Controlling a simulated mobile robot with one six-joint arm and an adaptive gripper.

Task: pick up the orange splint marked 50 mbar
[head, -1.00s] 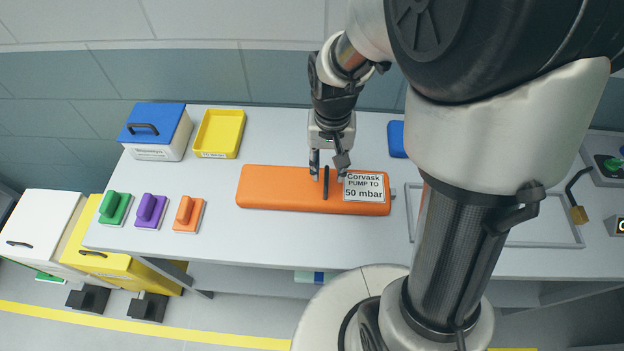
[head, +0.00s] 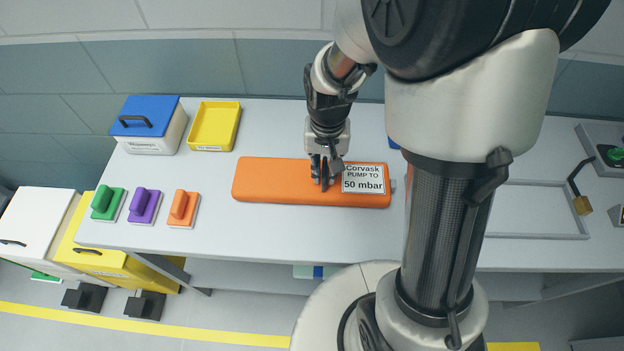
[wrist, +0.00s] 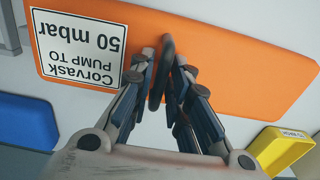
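The orange splint (head: 285,182) is a long flat orange slab lying on the white bench. Its white label reads "Corvask PUMP TO 50 mbar" (head: 363,179). In the wrist view the splint (wrist: 255,60) fills the upper part, with the label (wrist: 78,48) upside down at upper left. A dark upright handle (wrist: 167,48) stands at the splint's middle. My gripper (head: 323,181) is low over the splint, left of the label. In the wrist view my gripper (wrist: 166,68) has its fingers closed in on both sides of the handle. The splint still rests on the bench.
Green (head: 107,203), purple (head: 144,206) and orange (head: 183,208) handled blocks stand at the left. A blue-lidded box (head: 150,140) and yellow tray (head: 196,146) are behind them. A grey frame outline (head: 540,236) lies right of my arm. Bare bench (head: 300,232) lies in front.

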